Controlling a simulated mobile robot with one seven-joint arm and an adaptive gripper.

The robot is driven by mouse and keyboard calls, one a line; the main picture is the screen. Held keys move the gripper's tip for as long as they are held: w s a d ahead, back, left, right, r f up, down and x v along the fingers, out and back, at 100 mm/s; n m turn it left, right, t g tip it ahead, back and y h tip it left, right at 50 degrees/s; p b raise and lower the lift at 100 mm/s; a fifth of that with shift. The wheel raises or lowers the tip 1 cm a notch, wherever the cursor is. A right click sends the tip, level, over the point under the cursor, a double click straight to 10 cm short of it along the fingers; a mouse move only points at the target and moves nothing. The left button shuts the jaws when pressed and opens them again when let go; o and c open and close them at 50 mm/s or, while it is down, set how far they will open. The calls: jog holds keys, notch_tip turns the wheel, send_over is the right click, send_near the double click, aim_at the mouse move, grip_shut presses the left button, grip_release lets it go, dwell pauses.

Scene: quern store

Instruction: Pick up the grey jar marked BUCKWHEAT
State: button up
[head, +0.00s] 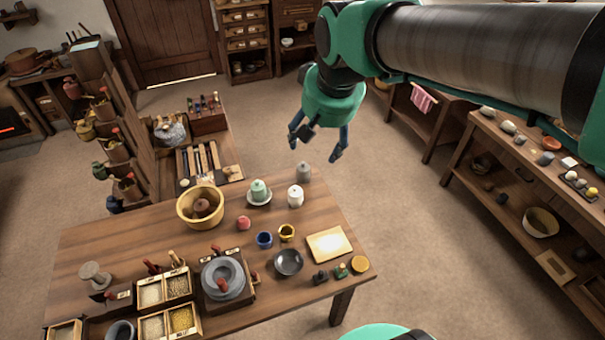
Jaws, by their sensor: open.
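A small grey jar (304,173) stands upright near the far right corner of the wooden table (130,240). No marking on it can be read at this size. My gripper (315,150) is open and empty, its dark fingers spread and pointing down. In the picture it shows just above the grey jar. How far apart they are in depth, I cannot tell.
A white jar (295,195) and a green jar on a saucer (259,191) stand close to the grey jar. A yellow bowl (200,206), small cups and a quern (224,279) share the table. A shelf unit (480,150) stands at right; floor lies between.

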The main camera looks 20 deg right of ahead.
jog(key=w+d+f+m+g+p, duration=0.1)
jog(key=w+d+f, duration=0.1)
jog(key=w, duration=1)
jog(key=m+g+p, duration=0.3)
jog(key=m+p, duration=0.1)
jog(key=p, duration=0.1)
send_over(303, 162)
notch_tip(303, 162, down, 34)
jog(key=shift+f, duration=0.4)
jog(key=shift+f+b, duration=0.3)
jog(key=shift+f, duration=4)
jog(key=shift+f, duration=0.15)
